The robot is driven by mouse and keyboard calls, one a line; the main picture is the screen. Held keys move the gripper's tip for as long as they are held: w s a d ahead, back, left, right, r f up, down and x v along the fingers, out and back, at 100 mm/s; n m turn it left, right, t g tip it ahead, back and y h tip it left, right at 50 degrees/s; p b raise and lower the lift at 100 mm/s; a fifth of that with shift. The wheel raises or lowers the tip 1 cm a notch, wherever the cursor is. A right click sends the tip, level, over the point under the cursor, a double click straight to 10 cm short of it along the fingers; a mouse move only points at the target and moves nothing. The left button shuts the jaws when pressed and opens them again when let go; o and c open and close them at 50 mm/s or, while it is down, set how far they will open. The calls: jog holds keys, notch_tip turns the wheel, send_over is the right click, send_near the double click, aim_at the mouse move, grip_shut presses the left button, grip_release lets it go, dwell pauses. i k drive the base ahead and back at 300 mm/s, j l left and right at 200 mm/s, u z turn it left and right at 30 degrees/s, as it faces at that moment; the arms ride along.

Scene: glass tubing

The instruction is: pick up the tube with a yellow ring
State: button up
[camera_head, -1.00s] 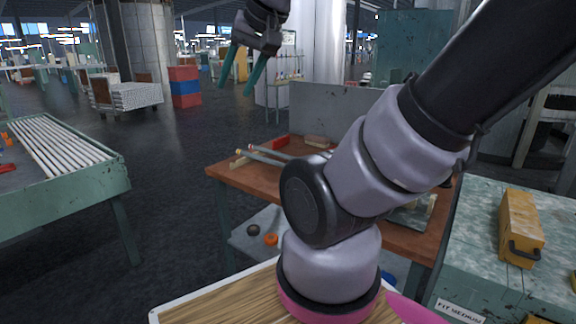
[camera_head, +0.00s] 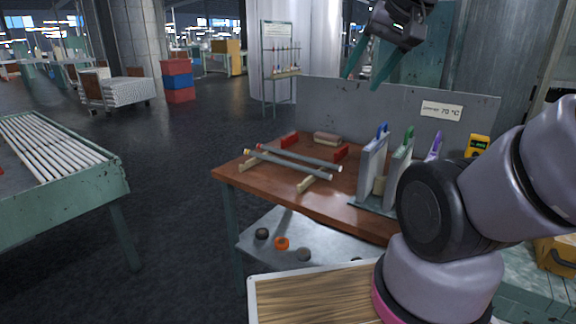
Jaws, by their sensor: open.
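Two long grey tubes lie side by side on low supports on the brown workbench (camera_head: 240,178). The nearer tube (camera_head: 295,165) has a small yellow-orange mark near its left end. The farther tube (camera_head: 305,158) has a small warm-coloured mark at its left end. At this size I cannot tell for sure which ring is yellow. My gripper (camera_head: 362,80) is open and empty, with green fingers pointing down. In the picture it is above the tubes and to their right, well apart from them.
A grey back panel (camera_head: 335,100) stands behind the bench. Upright panels with blue and green handles (camera_head: 372,160) stand right of the tubes. Red blocks (camera_head: 289,139) lie near the tubes. A lower shelf (camera_head: 330,248) holds small round items. A roller table (camera_head: 60,150) stands left, with open floor between.

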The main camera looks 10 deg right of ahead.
aim_at(304, 169)
jog(key=i+j, duration=0.35)
jog(key=i, duration=0.15)
jog(key=i+j, duration=0.35)
jog(key=i, duration=0.15)
